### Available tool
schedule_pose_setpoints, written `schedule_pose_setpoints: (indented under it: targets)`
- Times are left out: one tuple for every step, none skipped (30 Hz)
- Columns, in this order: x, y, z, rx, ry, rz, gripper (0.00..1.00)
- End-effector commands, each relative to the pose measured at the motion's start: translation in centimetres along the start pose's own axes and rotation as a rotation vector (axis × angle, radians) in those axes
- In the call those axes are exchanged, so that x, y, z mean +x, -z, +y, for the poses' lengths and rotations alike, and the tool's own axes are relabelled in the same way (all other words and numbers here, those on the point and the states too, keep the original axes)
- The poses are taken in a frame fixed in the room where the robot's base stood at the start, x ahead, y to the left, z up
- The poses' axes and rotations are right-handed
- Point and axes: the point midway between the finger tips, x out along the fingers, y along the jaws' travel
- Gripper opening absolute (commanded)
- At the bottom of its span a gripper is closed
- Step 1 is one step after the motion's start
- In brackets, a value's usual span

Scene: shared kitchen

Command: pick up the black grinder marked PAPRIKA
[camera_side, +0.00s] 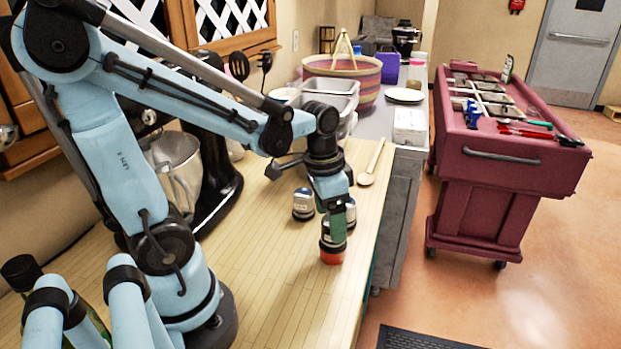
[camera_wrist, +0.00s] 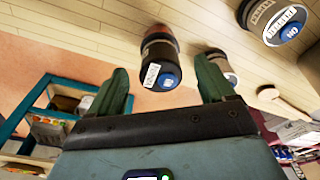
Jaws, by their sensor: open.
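A black grinder with a reddish base (camera_wrist: 160,50) shows between my finger tips in the wrist view. It bears a small white label and a blue disc; I cannot read the label surely. In the side view its red base (camera_side: 332,256) shows on the wooden counter below my gripper (camera_side: 331,226), which hides part of it. My gripper (camera_wrist: 163,74) is open, one green finger to each side of this grinder. A second grinder (camera_wrist: 224,68) is partly behind the right finger. A third (camera_wrist: 270,20), with a white label and blue disc, is at top right; its lettering is unclear.
The third grinder stands left of my gripper in the side view (camera_side: 303,204), and another (camera_side: 350,212) is close behind it. A wooden spoon (camera_side: 372,165) lies farther back. A stand mixer (camera_side: 180,165) is left. The counter's front is clear.

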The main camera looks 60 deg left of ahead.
Motion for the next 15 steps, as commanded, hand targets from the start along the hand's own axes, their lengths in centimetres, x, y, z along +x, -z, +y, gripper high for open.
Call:
schedule_pose_setpoints:
  targets:
    - [0.6, 0.1, 0.0, 0.001, 0.000, 0.000, 0.82]
    - [0.9, 0.2, 0.0, 0.001, 0.000, 0.000, 0.82]
    - [1.3, 0.3, 0.0, 0.000, 0.000, 0.000, 0.82]
    - [1.7, 0.4, 0.0, 0.001, 0.000, 0.000, 0.82]
    - [2.0, 0.5, 0.0, 0.001, 0.000, 0.000, 0.82]
    - [2.4, 0.5, 0.0, 0.001, 0.000, 0.000, 0.82]
    - [2.7, 0.5, 0.0, 0.001, 0.001, 0.000, 0.82]
    - [3.0, 0.5, 0.0, 0.001, 0.001, 0.000, 0.82]
    - [3.3, 0.5, 0.0, 0.001, 0.001, 0.001, 0.82]
    - [3.5, 0.5, 0.0, 0.001, 0.001, 0.001, 0.82]
    - [3.7, 0.5, 0.0, 0.001, 0.001, 0.001, 0.82]
    - [3.9, 0.4, 0.0, 0.001, 0.001, 0.001, 0.82]
    - [4.0, 0.4, 0.0, 0.001, 0.002, 0.001, 0.82]
    - [4.1, 0.4, 0.0, 0.001, 0.002, 0.001, 0.82]
    - [4.2, 0.4, 0.0, 0.001, 0.002, 0.001, 0.82]
